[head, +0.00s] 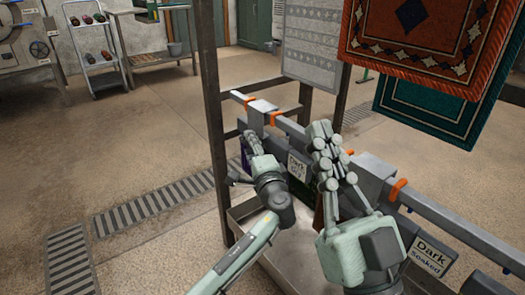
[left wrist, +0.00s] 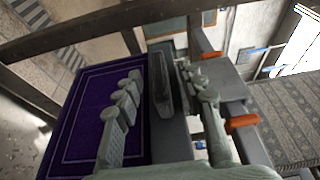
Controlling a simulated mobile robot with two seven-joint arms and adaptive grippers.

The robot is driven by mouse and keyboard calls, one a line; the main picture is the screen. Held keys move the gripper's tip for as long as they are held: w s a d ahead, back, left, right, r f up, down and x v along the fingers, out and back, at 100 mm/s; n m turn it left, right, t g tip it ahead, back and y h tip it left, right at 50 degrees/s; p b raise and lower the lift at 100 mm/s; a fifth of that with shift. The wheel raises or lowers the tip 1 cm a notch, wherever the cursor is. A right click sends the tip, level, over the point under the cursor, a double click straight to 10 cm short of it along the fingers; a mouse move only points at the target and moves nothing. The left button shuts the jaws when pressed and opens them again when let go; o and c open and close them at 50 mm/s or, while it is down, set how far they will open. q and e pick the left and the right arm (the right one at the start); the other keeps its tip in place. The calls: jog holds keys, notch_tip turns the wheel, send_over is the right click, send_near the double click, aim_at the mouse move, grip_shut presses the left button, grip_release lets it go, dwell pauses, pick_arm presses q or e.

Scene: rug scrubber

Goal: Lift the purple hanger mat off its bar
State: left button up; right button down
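The purple mat (left wrist: 82,118) with thin pale border lines fills the left of the left wrist view. A grey hanger block with a dark raised grip (left wrist: 161,84) runs along its top edge, beside the bar (left wrist: 228,110). My left gripper (left wrist: 158,76) is open, one finger over the mat side and the other on the bar side, with the grip between them. I cannot tell whether either finger touches it. In the head view my left gripper (head: 244,160) is at the far end of the bar and mostly hides the mat. My right gripper (head: 330,150) is above the bar's middle; its opening is unclear.
Orange clips (head: 397,189) sit along the bar. Labelled hangers, "Dark Soaked" (head: 428,255) among them, hang at its near side. A dark post (head: 212,110) stands left of my left gripper. Red (head: 425,40), green (head: 430,108) and grey (head: 312,45) rugs hang behind. Open floor lies left.

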pick_arm(q)
grip_shut()
jog(key=shift+r, duration=0.15)
dwell(0.4)
